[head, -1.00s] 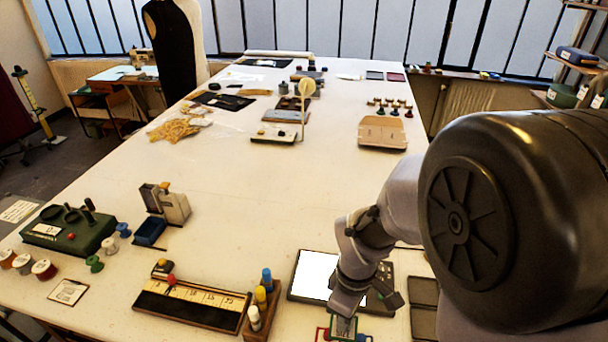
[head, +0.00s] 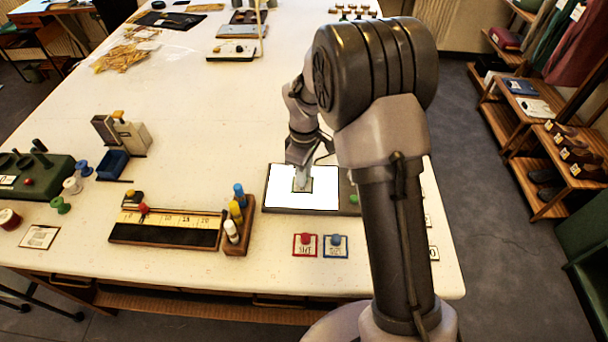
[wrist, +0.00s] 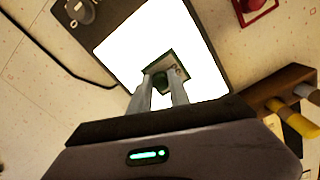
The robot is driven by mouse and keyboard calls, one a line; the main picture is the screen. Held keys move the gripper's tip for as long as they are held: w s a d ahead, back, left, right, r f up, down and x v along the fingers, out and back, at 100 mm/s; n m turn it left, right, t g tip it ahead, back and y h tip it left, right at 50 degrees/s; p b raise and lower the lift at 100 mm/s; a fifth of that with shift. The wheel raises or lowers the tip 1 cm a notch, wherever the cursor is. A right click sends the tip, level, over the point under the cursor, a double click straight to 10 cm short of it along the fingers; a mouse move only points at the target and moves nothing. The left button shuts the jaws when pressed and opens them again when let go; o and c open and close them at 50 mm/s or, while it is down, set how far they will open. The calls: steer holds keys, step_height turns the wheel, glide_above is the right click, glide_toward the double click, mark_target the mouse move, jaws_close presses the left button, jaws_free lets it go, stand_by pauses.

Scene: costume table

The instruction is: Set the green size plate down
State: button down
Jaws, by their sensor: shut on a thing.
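The green size plate (wrist: 184,70) is a small square plate with a dark green knob and a green edge. In the wrist view my gripper (wrist: 162,85) is shut on its knob. In the head view my gripper (head: 302,180) is over the bright white panel (head: 320,200) of a dark tablet-like device. The plate (head: 303,186) shows against the white panel there. I cannot tell whether it touches the panel or hangs just above it. Part of the plate is hidden by the fingers.
A red plate (head: 305,245) and a blue plate (head: 335,246) lie in front of the device. A ruler board (head: 165,229) and a wooden block with coloured markers (head: 238,222) stand to its left. A green button (head: 354,199) is at its right. The table's middle is clear.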

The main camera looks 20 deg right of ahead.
steer(key=shift+s, duration=0.1)
steer(key=c, duration=1.2)
jaws_free()
steer(key=shift+f, duration=0.1)
steer(key=shift+c, duration=0.2)
steer(key=s+a+r+m+t+p, duration=0.1)
steer(key=s+r+m+p, duration=0.25)
steer(key=r, duration=1.65)
steer(key=s+a+r+m+t, duration=0.1)
steer(key=s+r+m, duration=0.1)
steer(key=s, duration=0.5)
steer(key=s+a+r+m+t+y, duration=0.1)
steer(key=s+r+m+t, duration=0.1)
steer(key=s+m, duration=0.3)
steer(key=s+a+r+m+t+y, duration=0.1)
steer(key=s+r+m, duration=0.1)
steer(key=s, duration=0.8)
steer(key=shift+s+a+r+m+t, duration=0.25)
steer(key=shift+r+m+t, duration=0.15)
steer(key=shift+m, duration=0.45)
